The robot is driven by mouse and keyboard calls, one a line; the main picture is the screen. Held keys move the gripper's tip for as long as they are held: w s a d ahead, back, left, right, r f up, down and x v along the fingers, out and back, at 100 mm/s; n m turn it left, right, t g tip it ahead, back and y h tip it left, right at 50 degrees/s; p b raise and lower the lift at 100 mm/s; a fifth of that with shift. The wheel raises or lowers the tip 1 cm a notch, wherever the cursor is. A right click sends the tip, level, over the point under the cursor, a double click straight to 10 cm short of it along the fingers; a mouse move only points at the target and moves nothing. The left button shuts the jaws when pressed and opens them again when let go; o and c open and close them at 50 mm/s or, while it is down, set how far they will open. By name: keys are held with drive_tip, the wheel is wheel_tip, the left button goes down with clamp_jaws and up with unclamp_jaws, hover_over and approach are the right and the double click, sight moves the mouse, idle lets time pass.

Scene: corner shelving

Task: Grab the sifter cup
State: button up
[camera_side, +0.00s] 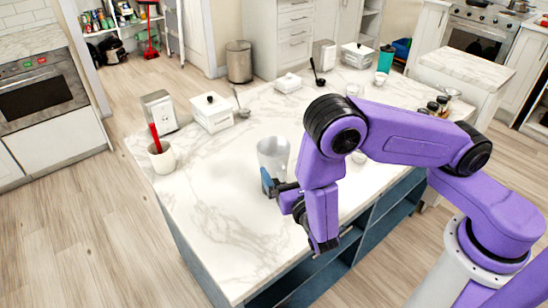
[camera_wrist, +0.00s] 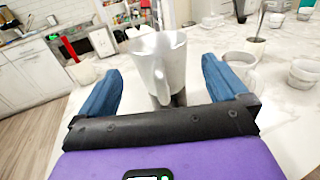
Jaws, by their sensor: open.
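The sifter cup (camera_side: 272,153) is a grey metallic cup, wider at the top, standing upright on the marble counter in the side view. In the wrist view the cup (camera_wrist: 158,58) is ahead and in the middle, with its handle toward me. My gripper (camera_side: 268,184) is low over the counter, close to the cup's near side. In the wrist view my gripper's (camera_wrist: 161,68) blue fingers are spread wide, one on each side of the cup, with gaps between them and it. The cup's base is partly hidden by the gripper in both views.
A white pot with a red utensil (camera_side: 161,158) stands at the counter's left edge. A white lidded box (camera_side: 211,114) is behind it. The counter's front left (camera_side: 215,235) is clear.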

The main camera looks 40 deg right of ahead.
sight(277, 153)
drive_tip(key=shift+x, duration=3.25)
drive_tip(key=shift+a, duration=0.1)
drive_tip(key=shift+c, duration=0.3)
drive_tip(key=c, duration=0.7)
drive_tip(key=shift+r, duration=0.1)
drive_tip(key=shift+r, duration=0.5)
wheel_tip(277, 153, up, 2)
drive_tip(key=shift+r, duration=0.1)
drive_tip(key=s+d+r, duration=0.3)
drive_tip(key=s+r, duration=0.6)
drive_tip(key=s, duration=0.4)
drive_tip(key=shift+s+d+r, duration=0.25)
drive_tip(key=shift+d, duration=0.05)
